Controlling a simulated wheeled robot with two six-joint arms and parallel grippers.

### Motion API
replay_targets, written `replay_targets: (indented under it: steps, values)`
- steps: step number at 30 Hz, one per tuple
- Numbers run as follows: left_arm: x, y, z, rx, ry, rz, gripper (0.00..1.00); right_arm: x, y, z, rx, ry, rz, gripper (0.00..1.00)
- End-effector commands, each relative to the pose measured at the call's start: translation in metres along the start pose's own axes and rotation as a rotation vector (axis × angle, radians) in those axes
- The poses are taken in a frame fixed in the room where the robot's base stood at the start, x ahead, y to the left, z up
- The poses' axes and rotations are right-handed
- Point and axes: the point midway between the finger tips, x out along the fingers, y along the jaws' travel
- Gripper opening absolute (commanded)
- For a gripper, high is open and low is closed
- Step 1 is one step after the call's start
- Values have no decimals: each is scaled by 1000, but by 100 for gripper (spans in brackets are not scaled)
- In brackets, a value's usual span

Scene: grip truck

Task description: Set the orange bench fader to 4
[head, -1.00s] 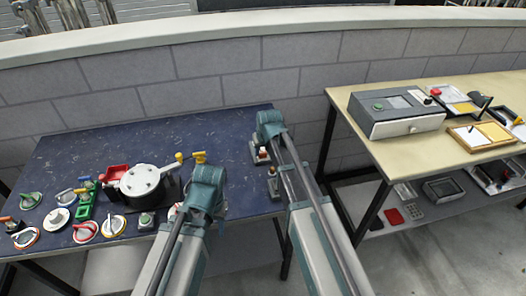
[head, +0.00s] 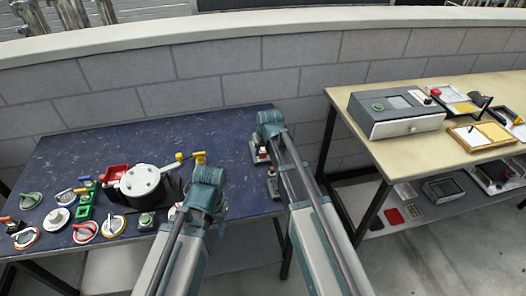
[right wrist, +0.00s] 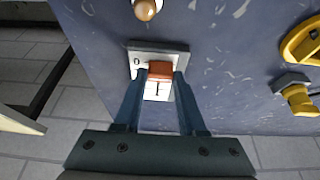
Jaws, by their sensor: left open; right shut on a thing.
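The orange bench fader has an orange cap (right wrist: 159,70) on a white plate (right wrist: 158,94) with a dark frame. A "0" shows at the plate's upper left and a dark mark below the cap; other marks are hidden. My right gripper (right wrist: 158,76) is shut on the cap, one blue finger on each side. In the head view the fader (head: 262,154) is at the blue bench's right end, partly behind my right gripper (head: 268,133). My left gripper (head: 206,184) is open over the bench, apart from the fader; its fingertips are not clear.
A round wooden knob (right wrist: 146,9) stands close to the fader. Yellow parts (right wrist: 298,99) lie to the side. The bench's back (head: 210,130) is clear.

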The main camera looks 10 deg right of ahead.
Motion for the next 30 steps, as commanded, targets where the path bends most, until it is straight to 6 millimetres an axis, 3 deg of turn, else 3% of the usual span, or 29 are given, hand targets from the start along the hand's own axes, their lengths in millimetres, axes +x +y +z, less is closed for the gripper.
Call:
replay_targets:
  steps: [8,18,27,28,30]
  values:
    - [0,0,0,0,0,0,50,5,0,-13,0,0,0,0]
    - [0,0,0,0,0,0,50,32,0,-78,0,1,0,0]
    - [0,0,0,0,0,0,50,33,0,-80,0,6,0,0]
    - [0,0,0,0,0,0,50,33,0,-81,0,6,0,44]
    - [0,0,0,0,0,0,50,33,0,-80,0,5,0,56]
